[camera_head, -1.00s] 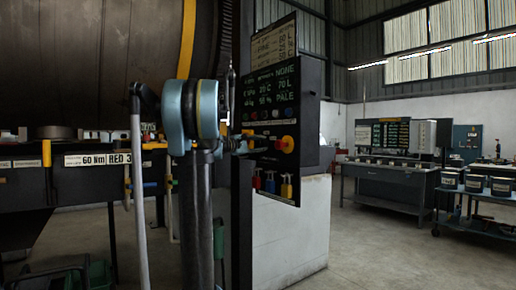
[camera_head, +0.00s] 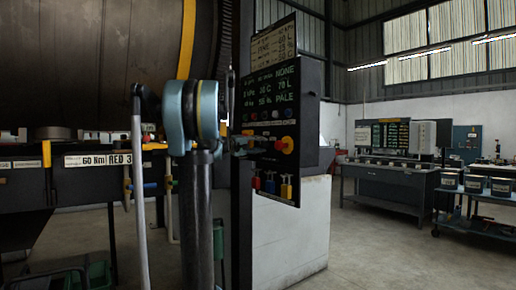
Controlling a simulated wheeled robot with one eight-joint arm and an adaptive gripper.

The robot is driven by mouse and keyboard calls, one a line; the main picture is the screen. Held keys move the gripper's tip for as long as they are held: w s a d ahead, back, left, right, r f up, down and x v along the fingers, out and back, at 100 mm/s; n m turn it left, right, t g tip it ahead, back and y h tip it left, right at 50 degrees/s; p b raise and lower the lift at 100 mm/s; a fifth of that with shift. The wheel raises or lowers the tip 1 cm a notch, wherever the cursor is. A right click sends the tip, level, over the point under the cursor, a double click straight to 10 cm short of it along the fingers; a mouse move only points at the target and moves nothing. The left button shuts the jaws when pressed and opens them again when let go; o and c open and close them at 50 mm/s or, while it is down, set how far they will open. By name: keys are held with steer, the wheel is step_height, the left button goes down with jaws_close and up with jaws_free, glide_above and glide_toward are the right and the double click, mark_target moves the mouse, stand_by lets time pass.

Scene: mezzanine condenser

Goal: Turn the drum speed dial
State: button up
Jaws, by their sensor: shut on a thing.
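A tall dark control panel (camera_head: 309,113) stands at the middle, with lit green readouts and a row of small buttons. My arm reaches in front of it from the left. My gripper (camera_head: 266,143) is at the panel's lower left part, shut on the drum speed dial, which its fingers and wrist mostly hide. I cannot make out the dial's pointer or marks. An orange-yellow round control with a red centre (camera_head: 286,145) shows just right of the fingers. It seems apart from them, but the gap is hard to judge.
A huge dark drum (camera_head: 80,60) with a yellow band fills the upper left. A workbench (camera_head: 385,180) and a blue cart (camera_head: 475,205) stand at the right. The floor between is clear.

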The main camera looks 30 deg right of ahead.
steer(key=shift+a+f, duration=0.1)
steer(key=shift+f, duration=0.05)
steer(key=o, duration=1.1)
steer(key=shift+w, duration=0.2)
steer(key=shift+c, duration=0.2)
steer(key=shift+s, duration=0.1)
steer(key=s+a, duration=0.1)
steer(key=a, duration=1.1)
steer(key=shift+f, duration=0.2)
